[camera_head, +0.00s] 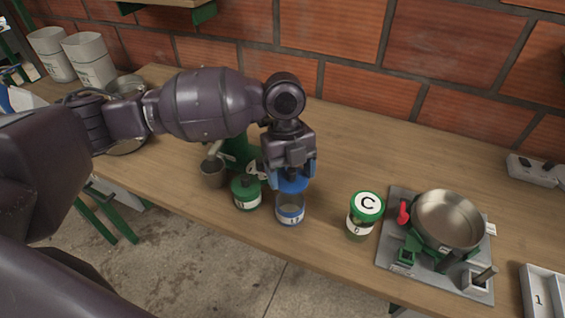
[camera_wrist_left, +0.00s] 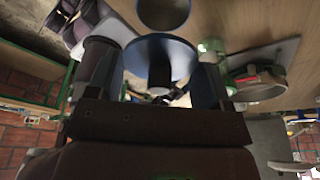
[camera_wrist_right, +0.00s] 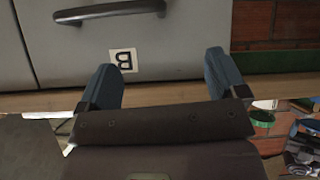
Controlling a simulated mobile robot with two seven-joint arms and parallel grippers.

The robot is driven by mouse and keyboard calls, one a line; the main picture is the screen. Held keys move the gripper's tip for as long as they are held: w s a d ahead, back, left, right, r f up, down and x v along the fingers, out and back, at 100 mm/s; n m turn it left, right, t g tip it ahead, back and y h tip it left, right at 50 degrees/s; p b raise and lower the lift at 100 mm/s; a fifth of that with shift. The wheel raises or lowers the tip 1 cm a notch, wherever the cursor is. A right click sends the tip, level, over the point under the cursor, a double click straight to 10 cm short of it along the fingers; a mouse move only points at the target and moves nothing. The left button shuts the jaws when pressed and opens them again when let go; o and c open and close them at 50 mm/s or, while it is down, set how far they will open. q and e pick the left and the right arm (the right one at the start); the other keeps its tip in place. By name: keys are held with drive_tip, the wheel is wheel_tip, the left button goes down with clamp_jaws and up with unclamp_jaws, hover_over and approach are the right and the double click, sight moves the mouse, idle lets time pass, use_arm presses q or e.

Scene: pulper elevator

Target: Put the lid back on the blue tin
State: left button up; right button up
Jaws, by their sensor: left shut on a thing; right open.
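The blue tin (camera_head: 290,211), with a see-through body and a blue band with a white label, stands upright near the table's front edge. My right gripper (camera_wrist_right: 163,85) is open and empty, and is outside the head view.
A green-lidded jar (camera_head: 246,192) stands close left of the tin. Another green-lidded jar marked C (camera_head: 366,207) stands to the right, beside a metal plate with a pan (camera_head: 449,220). The right wrist view shows a grey drawer front (camera_wrist_right: 190,35) labelled B.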

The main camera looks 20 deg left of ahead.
use_arm(q)
drive_tip(key=shift+f, duration=0.1)
drive_tip(key=shift+f+b, duration=0.3)
drive_tip(key=shift+f, duration=0.05)
drive_tip(key=shift+f+b, duration=0.65)
drive_tip(key=shift+f, duration=0.65)
drive_tip(key=shift+f+b, duration=0.6)
drive_tip(key=shift+f, duration=0.85)
